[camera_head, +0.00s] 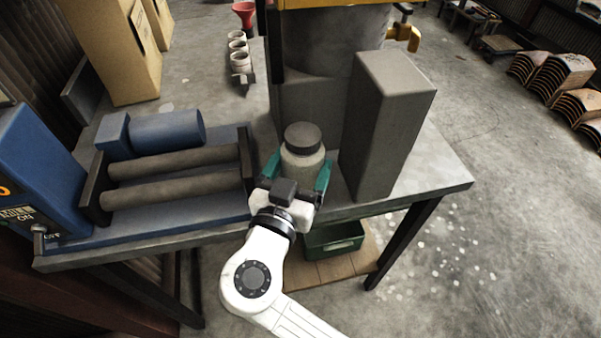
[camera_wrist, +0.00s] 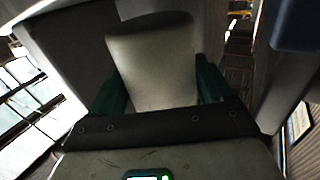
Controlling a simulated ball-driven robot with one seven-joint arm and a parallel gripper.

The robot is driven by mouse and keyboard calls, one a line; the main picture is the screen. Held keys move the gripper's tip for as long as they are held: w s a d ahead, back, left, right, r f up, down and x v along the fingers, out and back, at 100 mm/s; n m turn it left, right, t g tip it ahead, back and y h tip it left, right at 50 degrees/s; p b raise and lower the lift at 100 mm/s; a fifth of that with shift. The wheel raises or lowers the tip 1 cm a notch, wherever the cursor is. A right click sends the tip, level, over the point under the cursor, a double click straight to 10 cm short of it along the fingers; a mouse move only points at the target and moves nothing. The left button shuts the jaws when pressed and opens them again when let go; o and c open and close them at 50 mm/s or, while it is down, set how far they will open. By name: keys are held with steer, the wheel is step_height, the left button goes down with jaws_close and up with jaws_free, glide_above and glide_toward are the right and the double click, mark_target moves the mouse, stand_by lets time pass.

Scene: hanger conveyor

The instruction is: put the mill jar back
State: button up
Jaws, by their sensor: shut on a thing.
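The mill jar (camera_head: 302,163) is a pale grey jar with a dark round lid, upright or nearly so. My gripper (camera_head: 298,174) is shut on it, with a green finger on each side. In the wrist view the jar (camera_wrist: 155,62) fills the space between the fingers (camera_wrist: 160,88). It is near the table's front edge, right of the roller mill; whether its base touches anything is hidden. The mill has two dark rollers (camera_head: 175,178) between end plates, with no jar on them, and a blue motor (camera_head: 167,130) behind.
A tall grey block (camera_head: 385,125) stands close to the jar's right. A large grey drum (camera_head: 335,40) in a yellow frame is behind it. A blue control box (camera_head: 38,170) is left of the mill. A green crate (camera_head: 333,243) sits below.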

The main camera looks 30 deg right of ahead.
steer(key=shift+f, duration=0.95)
steer(key=shift+f+b, duration=0.25)
steer(key=shift+b, duration=0.05)
steer(key=o, duration=1.6)
steer(key=shift+c, duration=0.2)
steer(key=shift+r, duration=0.1)
steer(key=shift+r+p, duration=0.2)
steer(key=shift+p, duration=0.2)
steer(key=b+v, duration=0.2)
steer(key=v, duration=1)
steer(key=shift+s+a+f, duration=0.1)
steer(key=shift+s+f, duration=0.05)
